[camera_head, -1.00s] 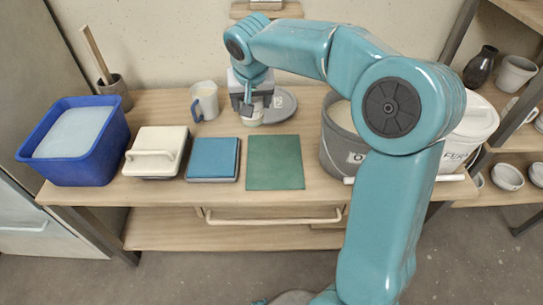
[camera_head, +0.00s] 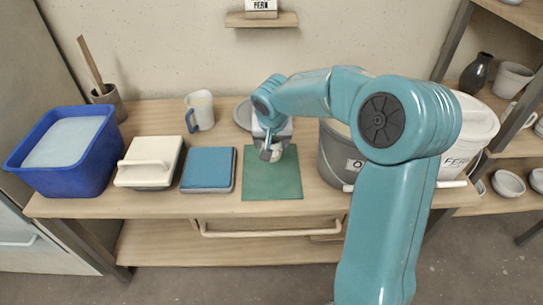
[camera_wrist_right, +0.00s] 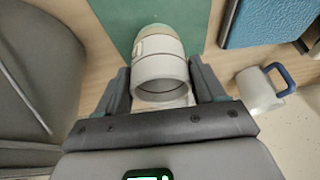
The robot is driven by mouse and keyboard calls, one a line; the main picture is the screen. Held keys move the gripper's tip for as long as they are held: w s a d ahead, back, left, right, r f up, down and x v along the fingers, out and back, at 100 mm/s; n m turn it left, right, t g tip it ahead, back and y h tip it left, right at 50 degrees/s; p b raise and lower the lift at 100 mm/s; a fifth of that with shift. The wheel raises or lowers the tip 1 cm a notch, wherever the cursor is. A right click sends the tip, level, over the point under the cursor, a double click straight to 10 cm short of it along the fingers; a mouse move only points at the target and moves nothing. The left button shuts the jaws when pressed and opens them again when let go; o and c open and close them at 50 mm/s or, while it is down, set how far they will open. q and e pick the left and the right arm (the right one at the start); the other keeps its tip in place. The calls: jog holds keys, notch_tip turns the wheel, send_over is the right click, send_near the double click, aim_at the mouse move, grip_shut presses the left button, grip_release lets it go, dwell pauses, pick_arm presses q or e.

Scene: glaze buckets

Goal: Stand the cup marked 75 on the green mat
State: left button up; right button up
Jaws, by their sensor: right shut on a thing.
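My right gripper (camera_head: 270,150) is shut on a pale grey-white cup (camera_wrist_right: 160,58), with one finger on each side of it in the wrist view. In the head view the cup is mostly hidden by the gripper, at the back part of the green mat (camera_head: 272,182). The mat also shows behind the cup in the wrist view (camera_wrist_right: 195,20). I cannot read a number on the cup, nor tell whether it touches the mat. My left gripper is out of view.
A blue pad (camera_head: 208,168) lies left of the mat, and a grey bucket (camera_head: 336,160) stands close on its right. A mug with a blue handle (camera_head: 199,108) and a grey plate (camera_head: 242,112) are behind. The mat's front part is clear.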

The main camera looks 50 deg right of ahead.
notch_tip(320, 180, down, 5)
jog(key=shift+f+b, duration=0.1)
jog(key=shift+b, duration=0.45)
jog(key=shift+f, duration=0.1)
jog(key=o, duration=1.2)
jog(key=shift+c, duration=0.2)
jog(key=shift+r, duration=0.4)
jog(key=p+v, duration=0.2)
jog(key=v, duration=0.9)
jog(key=shift+s+a+r, duration=0.15)
jog(key=shift+r, duration=0.1)
